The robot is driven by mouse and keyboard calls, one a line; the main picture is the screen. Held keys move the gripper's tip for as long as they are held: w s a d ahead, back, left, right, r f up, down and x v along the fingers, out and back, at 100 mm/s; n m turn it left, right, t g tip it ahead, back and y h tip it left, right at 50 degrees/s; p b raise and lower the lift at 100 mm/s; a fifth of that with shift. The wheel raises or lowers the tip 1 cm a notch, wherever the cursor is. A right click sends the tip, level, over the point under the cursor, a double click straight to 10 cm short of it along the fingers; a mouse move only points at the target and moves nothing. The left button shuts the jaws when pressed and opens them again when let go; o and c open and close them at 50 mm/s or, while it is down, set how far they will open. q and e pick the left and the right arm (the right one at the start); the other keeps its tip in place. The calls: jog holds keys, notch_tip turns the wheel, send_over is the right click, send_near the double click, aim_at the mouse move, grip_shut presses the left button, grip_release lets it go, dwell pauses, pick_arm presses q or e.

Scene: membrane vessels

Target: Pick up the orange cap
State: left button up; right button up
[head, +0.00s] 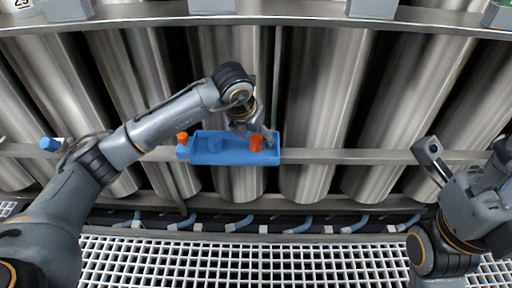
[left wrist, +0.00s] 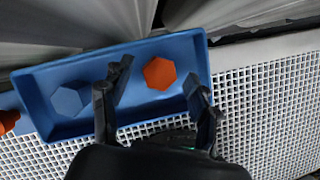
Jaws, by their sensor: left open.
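The orange cap (left wrist: 159,73) is hexagonal and lies in the right part of a blue tray (left wrist: 30,95). In the head view the orange cap (head: 256,144) and the tray (head: 235,158) show in front of the steel vessels. My left gripper (left wrist: 157,88) is open, with one finger to each side of the orange cap in the left wrist view; I see no contact. In the head view my left gripper (head: 262,132) is over the tray's right end. A blue hexagonal cap (left wrist: 70,98) lies in the tray's left part. My right arm is at the right edge; its fingers are not clear.
A blue piece (head: 48,144) is farther left on the horizontal rail (head: 330,156). Large steel cylinders (head: 335,90) stand behind. White grating (head: 300,262) covers the floor in front.

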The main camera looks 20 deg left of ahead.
pick_arm(q)
jog(key=shift+x, duration=0.9)
jog(key=shift+c, duration=0.3)
jog(key=c, duration=1.1)
jog(key=shift+r, duration=0.15)
